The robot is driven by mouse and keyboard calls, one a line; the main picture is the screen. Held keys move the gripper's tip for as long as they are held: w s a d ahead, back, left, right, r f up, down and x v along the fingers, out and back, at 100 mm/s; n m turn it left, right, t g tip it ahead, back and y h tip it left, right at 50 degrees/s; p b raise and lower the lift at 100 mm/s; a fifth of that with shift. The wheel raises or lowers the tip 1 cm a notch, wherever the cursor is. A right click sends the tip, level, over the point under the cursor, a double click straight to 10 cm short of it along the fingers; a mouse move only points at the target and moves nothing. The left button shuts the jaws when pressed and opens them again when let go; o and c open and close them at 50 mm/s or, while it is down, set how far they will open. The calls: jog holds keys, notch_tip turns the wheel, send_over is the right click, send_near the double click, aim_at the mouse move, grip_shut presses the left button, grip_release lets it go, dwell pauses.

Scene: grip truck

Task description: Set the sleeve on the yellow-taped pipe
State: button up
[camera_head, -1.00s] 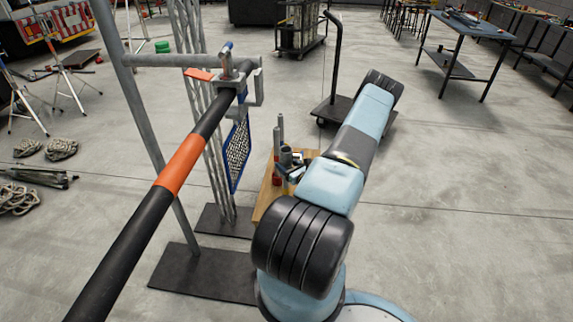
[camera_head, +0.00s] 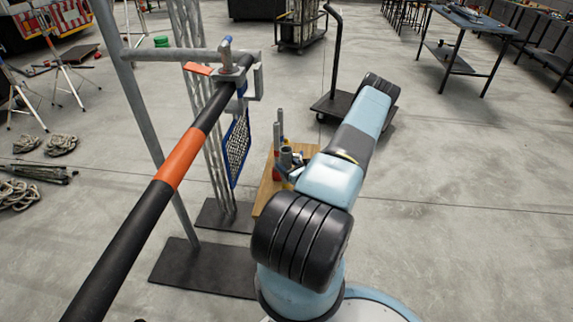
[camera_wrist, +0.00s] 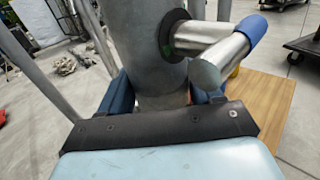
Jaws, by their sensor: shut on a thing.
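My gripper (camera_wrist: 165,100) has blue fingers on both sides of a wide grey cylinder, likely the sleeve (camera_wrist: 150,48), which fills the space between them. In the head view a grey open-topped cylinder (camera_head: 286,154) shows small above the wooden board, beside thin upright pipes (camera_head: 281,131). A bare metal pipe (camera_wrist: 206,72) and a blue-ended pipe (camera_wrist: 250,30) lie close to the right of the cylinder in the wrist view. A small yellow patch (camera_wrist: 236,72) shows behind the bare pipe; it may be the yellow tape. The cylinder's lower end is hidden.
The wooden board (camera_wrist: 260,105) lies below and right. A black pole with an orange band (camera_head: 180,158) crosses the left of the head view, by a grey metal frame (camera_head: 150,130) on dark base plates. A dark trolley (camera_head: 330,105) stands beyond.

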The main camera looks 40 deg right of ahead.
jog(key=shift+f, duration=0.2)
dwell(0.7)
jog(key=o, duration=1.6)
jog(key=s+a, duration=0.1)
jog(key=s, duration=1.2)
jog(key=shift+s, duration=0.4)
